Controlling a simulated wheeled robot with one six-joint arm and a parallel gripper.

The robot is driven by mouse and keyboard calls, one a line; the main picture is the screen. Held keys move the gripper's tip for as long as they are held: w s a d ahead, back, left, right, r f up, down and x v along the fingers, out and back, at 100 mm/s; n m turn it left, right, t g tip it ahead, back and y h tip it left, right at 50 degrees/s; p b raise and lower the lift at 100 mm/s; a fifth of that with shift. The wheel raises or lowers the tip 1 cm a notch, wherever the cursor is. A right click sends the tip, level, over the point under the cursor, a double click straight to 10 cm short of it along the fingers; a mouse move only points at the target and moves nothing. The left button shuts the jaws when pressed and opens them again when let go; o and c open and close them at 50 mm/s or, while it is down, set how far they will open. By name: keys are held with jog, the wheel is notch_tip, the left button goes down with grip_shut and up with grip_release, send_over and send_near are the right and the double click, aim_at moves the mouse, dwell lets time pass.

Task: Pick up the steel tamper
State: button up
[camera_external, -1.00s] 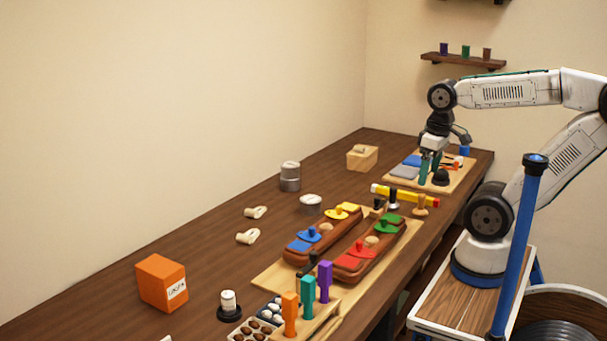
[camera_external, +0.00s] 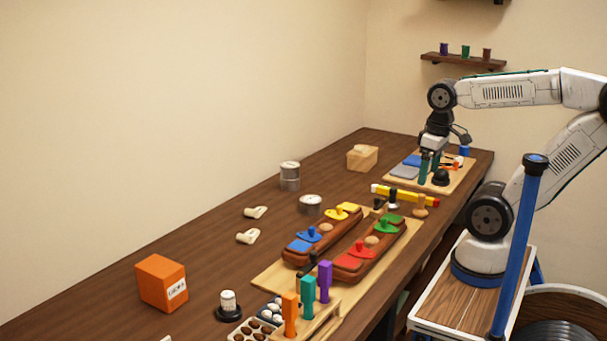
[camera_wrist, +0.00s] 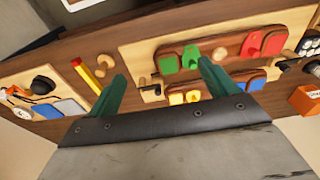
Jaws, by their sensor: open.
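A small dark-topped piece with a pale lower part (camera_external: 393,199) stands beside the yellow bar in the external view. It may be the steel tamper, but it is too small to be sure. My gripper (camera_external: 430,169) is above the far board, to the right of and beyond this piece, and apart from it. Its green fingers are spread with nothing between them. In the wrist view my gripper (camera_wrist: 163,84) is also open and empty, with the bench beyond its fingertips. I cannot clearly pick out the tamper in that view.
The far board (camera_external: 399,184) carries a black knob (camera_external: 440,178). Two saddle-like brown forms with coloured pieces are nearer.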

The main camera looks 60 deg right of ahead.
jog(key=c, duration=0.8)
jog(key=m+t+y, duration=0.3)
jog(key=m+y, duration=0.7)
jog(key=m, duration=1)
send_over(393, 202)
jog(key=s+a, duration=0.4)
notch_tip(393, 202, down, 10)
jog(key=d+f+m+t, duration=0.1)
jog(key=d+m, duration=0.1)
jog(key=d, duration=0.1)
jog(key=d+f+m+t, duration=0.1)
jog(key=d+m+t, duration=0.1)
jog(key=d+m, duration=0.1)
jog(key=d+f+m+t, duration=0.1)
jog(key=d+f+m, duration=0.1)
jog(key=d, duration=0.2)
jog(key=shift+m+t, duration=0.4)
jog(key=shift+f+x, duration=0.2)
jog(key=shift+x, duration=1.1)
jog(key=shift+f+x, duration=0.15)
jog(key=shift+x, duration=1.1)
jog(key=shift+f+x, duration=0.2)
jog(key=shift+x, duration=1.1)
